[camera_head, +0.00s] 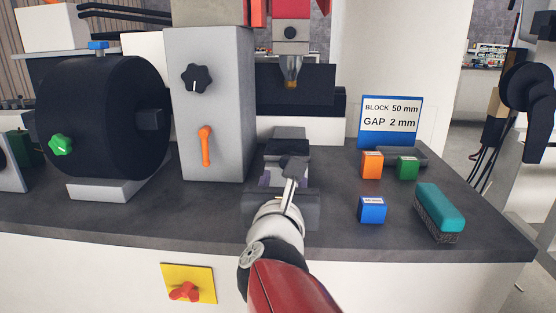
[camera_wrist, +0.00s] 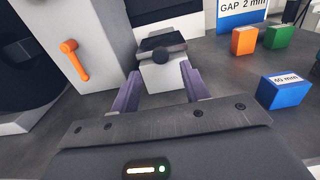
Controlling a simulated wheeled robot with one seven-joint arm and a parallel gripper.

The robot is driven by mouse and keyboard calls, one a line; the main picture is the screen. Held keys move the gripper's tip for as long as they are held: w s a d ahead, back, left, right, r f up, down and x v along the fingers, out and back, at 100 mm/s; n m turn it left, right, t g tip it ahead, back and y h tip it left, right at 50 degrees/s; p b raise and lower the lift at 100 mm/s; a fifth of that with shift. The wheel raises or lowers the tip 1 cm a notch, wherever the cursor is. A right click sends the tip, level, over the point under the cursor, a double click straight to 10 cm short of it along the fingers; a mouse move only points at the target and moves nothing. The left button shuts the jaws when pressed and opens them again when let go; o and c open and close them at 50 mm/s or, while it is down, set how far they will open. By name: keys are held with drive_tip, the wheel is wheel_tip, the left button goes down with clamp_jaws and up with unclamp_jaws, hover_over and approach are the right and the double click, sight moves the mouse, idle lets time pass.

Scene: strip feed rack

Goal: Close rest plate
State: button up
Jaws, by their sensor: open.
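A small pale block (camera_wrist: 163,76) stands on the bench under the machine's spindle. The plate also shows in the head view (camera_head: 289,133), beyond my gripper. I cannot tell how far it is open or shut. My gripper (camera_wrist: 159,85) is open and empty, its two purple fingers on the near left and right of the block. In the head view my gripper (camera_head: 285,172) partly hides the block.
A grey housing (camera_head: 212,105) with an orange lever (camera_head: 205,146) and a black drum (camera_head: 100,118) stand left. A spindle (camera_head: 291,70) hangs above. Orange (camera_head: 372,165), green (camera_head: 407,168) and blue (camera_head: 372,210) blocks, a brush (camera_head: 439,212) and a sign (camera_head: 391,121) are right.

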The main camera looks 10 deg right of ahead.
approach(287, 150)
drive_tip(key=shift+x, duration=1.15)
drive_tip(key=shift+r, duration=0.1)
drive_tip(key=shift+c, duration=0.3)
clamp_jaws()
